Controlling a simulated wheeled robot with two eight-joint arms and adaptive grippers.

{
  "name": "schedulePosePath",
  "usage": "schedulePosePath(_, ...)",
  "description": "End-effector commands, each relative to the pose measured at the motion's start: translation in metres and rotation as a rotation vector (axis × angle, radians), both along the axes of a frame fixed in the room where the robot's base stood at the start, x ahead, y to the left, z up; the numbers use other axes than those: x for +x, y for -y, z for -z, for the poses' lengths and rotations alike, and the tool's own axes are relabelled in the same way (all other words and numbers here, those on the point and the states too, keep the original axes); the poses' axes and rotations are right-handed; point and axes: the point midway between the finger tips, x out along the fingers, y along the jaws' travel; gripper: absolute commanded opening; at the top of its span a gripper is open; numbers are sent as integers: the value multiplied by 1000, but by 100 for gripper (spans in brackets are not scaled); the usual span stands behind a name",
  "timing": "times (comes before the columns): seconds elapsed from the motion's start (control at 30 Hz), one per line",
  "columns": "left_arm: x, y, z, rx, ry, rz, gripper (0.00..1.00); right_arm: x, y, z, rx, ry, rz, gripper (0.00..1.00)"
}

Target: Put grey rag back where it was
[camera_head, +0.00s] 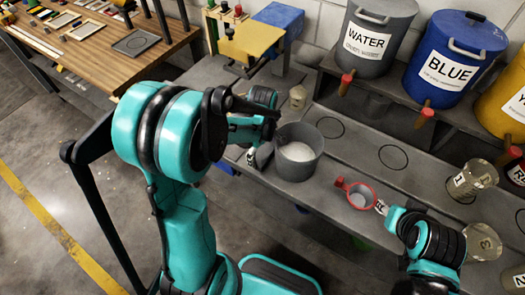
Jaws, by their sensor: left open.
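My left arm reaches in over the grey bench, and its gripper (260,138) is open beside the grey pot (299,168), partly hidden by my own wrist. A small dark grey piece (264,156) shows just under the gripper, against the pot's left side. It may be the grey rag, but it is too small and covered to be sure. I cannot tell whether it touches the fingers. My right arm is at the lower right, over the bench's front.
The pot holds something white. Labelled glass jars (474,180) line the right side. WATER (367,52) and BLUE (452,62) buckets with taps stand on the back shelf (390,112). Two black circles mark bare bench. A wooden table (110,75) is far left.

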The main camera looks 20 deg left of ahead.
Motion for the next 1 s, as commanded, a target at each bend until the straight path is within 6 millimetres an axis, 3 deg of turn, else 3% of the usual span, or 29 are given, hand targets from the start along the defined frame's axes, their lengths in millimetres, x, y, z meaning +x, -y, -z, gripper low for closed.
schedulePosePath(0.17,0,0,-26,0,0,0,100,0,0,-11,0,0,0,40)
schedulePosePath(0.5,0,0,-100,0,0,0,100,0,0,-33,0,0,0,40)
schedulePosePath(0.73,-1,1,-122,0,5,11,100,0,0,-37,0,0,0,40)
schedulePosePath(0.87,-12,6,-135,9,56,131,100,0,0,-37,0,0,0,40)
schedulePosePath(1.0,-38,17,-155,54,183,435,100,0,0,-37,0,0,0,40)
